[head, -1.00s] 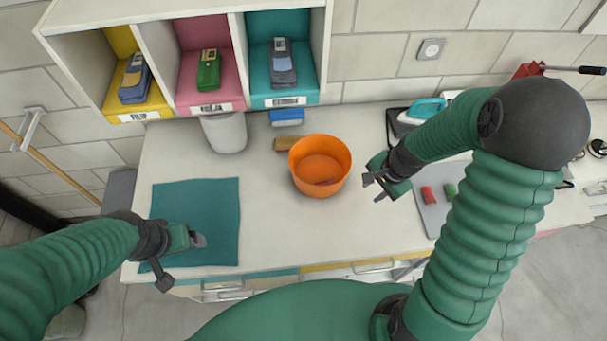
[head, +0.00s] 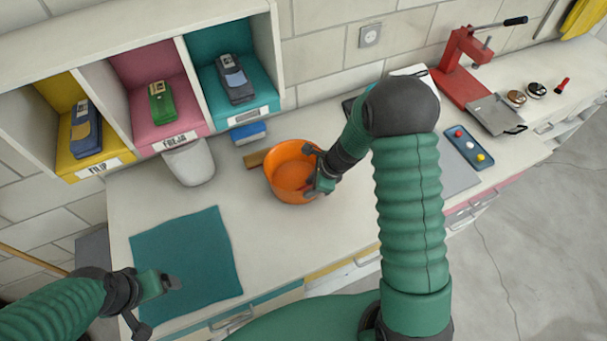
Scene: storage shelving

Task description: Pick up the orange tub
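The orange tub (head: 284,192) stands upright on the white counter. Something small and red shows inside it near its right side. My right gripper (head: 312,171) is at the tub's right rim, its fingers spread apart and overlapping the rim in the picture. I cannot tell whether they touch the tub. The gripper and forearm hide part of the right wall. My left gripper (head: 158,304) is open and empty, over the lower left part of the teal cloth.
A brown block (head: 255,159), a blue-and-white sponge (head: 247,134) and a white bin (head: 190,163) are close behind the tub. Cubbies (head: 185,128) hang above at left. The teal cloth (head: 190,252) lies left. A red press (head: 462,65) and button panel (head: 468,147) are right.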

